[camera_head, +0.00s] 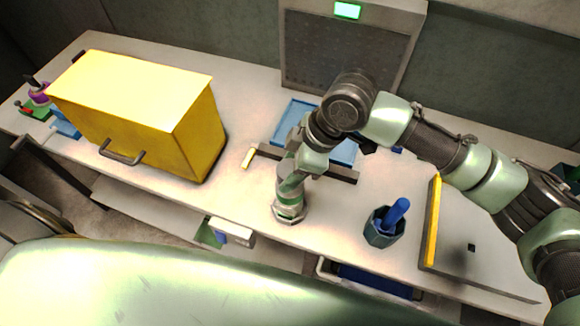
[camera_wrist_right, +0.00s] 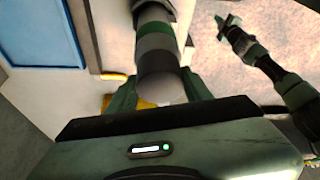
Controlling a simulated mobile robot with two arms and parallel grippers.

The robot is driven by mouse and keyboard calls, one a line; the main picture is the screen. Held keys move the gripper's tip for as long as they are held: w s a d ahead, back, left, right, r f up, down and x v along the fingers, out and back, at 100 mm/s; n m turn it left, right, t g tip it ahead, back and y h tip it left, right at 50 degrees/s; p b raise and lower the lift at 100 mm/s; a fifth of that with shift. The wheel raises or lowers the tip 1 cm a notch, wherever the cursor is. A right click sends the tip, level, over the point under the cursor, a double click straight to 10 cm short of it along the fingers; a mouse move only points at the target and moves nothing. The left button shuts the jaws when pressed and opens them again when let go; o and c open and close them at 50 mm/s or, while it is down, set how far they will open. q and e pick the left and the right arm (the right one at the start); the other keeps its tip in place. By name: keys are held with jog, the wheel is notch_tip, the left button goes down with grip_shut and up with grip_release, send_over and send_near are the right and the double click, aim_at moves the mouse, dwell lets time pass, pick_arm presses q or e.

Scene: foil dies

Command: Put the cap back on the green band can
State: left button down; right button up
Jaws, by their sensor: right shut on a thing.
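The green band can (camera_head: 290,187) stands upright near the front edge of the table, its foot in an octagonal grey-green base. It also shows in the right wrist view (camera_wrist_right: 157,38), with grey and green bands. My right gripper (camera_head: 308,163) is above it, and its two green fingers close around a grey round-topped piece at the can's near end, which looks like the cap (camera_wrist_right: 166,89). The cap looks in line with the can. Whether it is fully seated cannot be told. My left gripper (camera_wrist_right: 229,26) seems to show small in the wrist view; its opening is unclear.
A yellow box (camera_head: 195,130) with a handle stands on the left. A blue tray (camera_head: 291,116) and a dark bar (camera_head: 340,174) lie behind the can. A dark cup (camera_head: 384,234) with a blue stick stands to the right, before a yellow-edged panel (camera_head: 433,225).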

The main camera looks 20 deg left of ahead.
jog(key=shift+p, duration=0.35)
dwell(0.6)
jog(key=o, duration=1.9)
jog(key=shift+c, duration=0.2)
jog(key=shift+r+p, duration=3.55)
jog(key=shift+p, duration=0.05)
jog(key=shift+f, duration=0.1)
grip_shut()
